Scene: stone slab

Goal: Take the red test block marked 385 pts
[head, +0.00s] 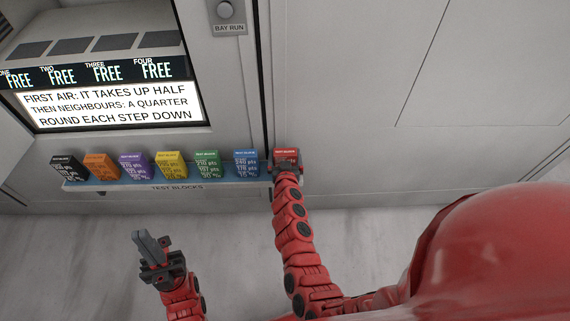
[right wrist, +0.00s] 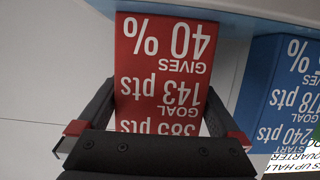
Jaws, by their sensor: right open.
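The red test block (head: 286,154) stands at the right end of the row in the head view, partly hidden by my right gripper (head: 286,168). In the right wrist view its red face (right wrist: 165,60) shows upside down, with 385 pts, GOAL 143 pts and GIVES 40 %. My right gripper (right wrist: 160,95) is open, with one finger at each side of the block. I cannot tell whether the fingers touch it. My left gripper (head: 153,250) is away from the blocks, low over the floor, and seems to hold nothing; its jaw gap is unclear.
A blue block (head: 246,163) stands close to the left of the red one in the head view. Green (head: 207,164), yellow (head: 171,164), purple (head: 135,165), orange (head: 100,166) and black (head: 67,167) blocks follow along the TEST BLOCKS shelf (head: 178,187). A lit sign (head: 108,106) hangs above.

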